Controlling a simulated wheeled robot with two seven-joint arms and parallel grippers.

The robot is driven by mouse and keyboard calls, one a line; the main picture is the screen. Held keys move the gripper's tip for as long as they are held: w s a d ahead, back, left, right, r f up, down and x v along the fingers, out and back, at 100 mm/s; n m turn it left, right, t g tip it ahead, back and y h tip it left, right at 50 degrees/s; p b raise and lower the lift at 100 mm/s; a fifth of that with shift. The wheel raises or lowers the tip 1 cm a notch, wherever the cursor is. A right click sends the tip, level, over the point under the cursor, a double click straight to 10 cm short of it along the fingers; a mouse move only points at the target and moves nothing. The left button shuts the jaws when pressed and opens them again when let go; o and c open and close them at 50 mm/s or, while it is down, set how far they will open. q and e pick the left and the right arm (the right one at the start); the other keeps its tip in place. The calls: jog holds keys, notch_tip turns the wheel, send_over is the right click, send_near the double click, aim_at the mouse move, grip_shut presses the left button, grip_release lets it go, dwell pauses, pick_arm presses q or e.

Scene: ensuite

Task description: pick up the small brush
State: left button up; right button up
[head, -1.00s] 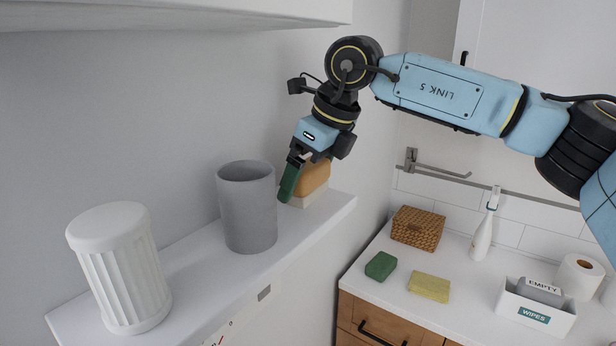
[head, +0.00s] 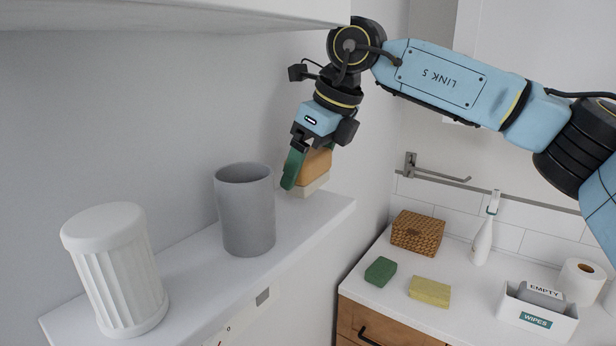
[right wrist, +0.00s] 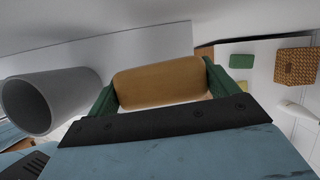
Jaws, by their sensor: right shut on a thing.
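The small brush (head: 315,168) has a tan wooden block on top and pale bristles below. It is in my right gripper (head: 300,168), whose green fingers are closed on the sides of the block. In the head view the brush is just above the far end of the white shelf, with its bristles seeming clear of the surface. In the right wrist view the brush's wooden block (right wrist: 160,82) spans the space between the two green fingers. My left gripper is in neither view.
A grey cup (head: 246,212) stands on the shelf (head: 190,268) close left of the brush. A white fluted lidded jar (head: 115,270) is nearer. Below right, a counter holds a wicker box (head: 418,232), green sponge (head: 380,271), yellow sponge (head: 430,291), spray bottle (head: 484,238) and wipes box (head: 537,312).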

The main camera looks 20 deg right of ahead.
notch_tip(320, 180, up, 5)
jog(key=shift+a, duration=0.1)
jog(key=s+d+b, duration=0.5)
jog(key=s+d, duration=0.7)
jog(key=s, duration=0.3)
jog(key=shift+s+d+f, duration=0.15)
jog(key=shift+s+f, duration=0.05)
jog(key=shift+s, duration=0.05)
